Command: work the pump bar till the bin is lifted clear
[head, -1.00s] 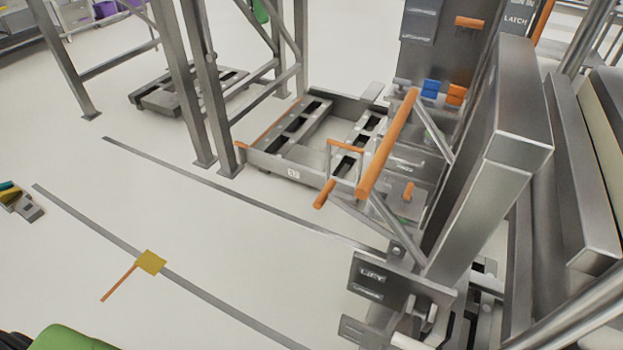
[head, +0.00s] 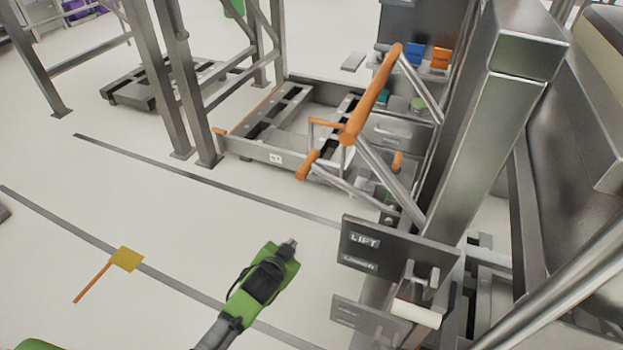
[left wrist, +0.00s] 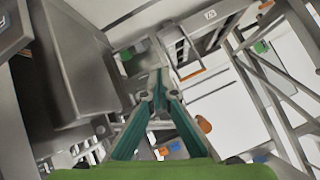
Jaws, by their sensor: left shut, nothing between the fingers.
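The pump bar, a thick orange bar (head: 372,95) on grey metal arms, slants up to the right in the middle of the head view. My left gripper (head: 290,246) is below it and to its left, apart from it, over the pale floor. Its teal fingers (left wrist: 160,85) come together in the left wrist view, shut with nothing between them. A rounded orange end (left wrist: 203,124) shows near them there; I cannot tell which part it is. I cannot tell for sure which body is the bin. My right gripper is not in view.
A grey post (head: 480,130) stands right of the bar. A plate marked LIFT and LOWER (head: 385,262) has a lever with a pale handle (head: 417,312). A low metal frame (head: 250,150) lies behind the bar.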

